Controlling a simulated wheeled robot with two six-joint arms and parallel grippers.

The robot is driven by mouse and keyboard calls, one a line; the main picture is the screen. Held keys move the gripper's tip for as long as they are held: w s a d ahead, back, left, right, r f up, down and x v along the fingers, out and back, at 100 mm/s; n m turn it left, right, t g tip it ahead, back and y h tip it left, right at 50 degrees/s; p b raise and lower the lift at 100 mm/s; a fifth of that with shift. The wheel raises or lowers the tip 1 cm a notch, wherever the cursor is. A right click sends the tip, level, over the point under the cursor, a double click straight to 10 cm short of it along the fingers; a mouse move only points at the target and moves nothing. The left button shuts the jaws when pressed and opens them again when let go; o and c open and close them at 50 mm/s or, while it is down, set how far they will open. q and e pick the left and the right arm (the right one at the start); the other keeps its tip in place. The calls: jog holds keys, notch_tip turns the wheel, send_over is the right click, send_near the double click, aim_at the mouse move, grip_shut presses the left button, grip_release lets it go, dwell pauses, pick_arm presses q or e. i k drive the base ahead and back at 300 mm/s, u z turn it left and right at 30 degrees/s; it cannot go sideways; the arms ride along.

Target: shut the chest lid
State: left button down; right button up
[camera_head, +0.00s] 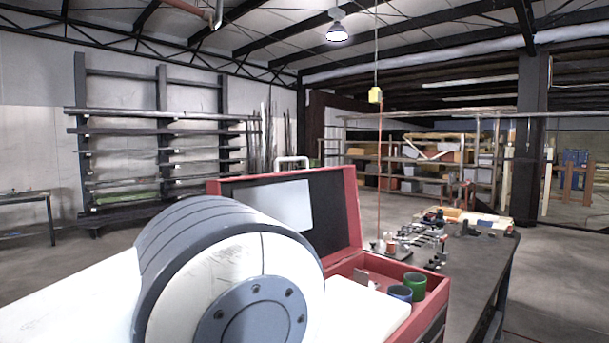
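The red chest (434,305) stands on the dark workbench in the lower middle. Its lid (337,212) stands up open at the back, red at the edges with a dark inside and a pale panel. A large white and grey link of my arm fills the lower left and hides the chest's left part and the lower part of the lid. Neither gripper shows; I cannot see what they hold or where they are relative to the lid.
A green cup (415,285) and a blue cup (400,293) are in the chest's right end. The dark workbench (471,265) carries small tools and parts behind the chest. Shelves stand far back, and a yellow box (375,95) hangs on a cable above.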

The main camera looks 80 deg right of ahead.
aim_at(322, 204)
jog(key=z, duration=0.15)
jog(key=i, duration=2.2)
jog(key=z, duration=2.1)
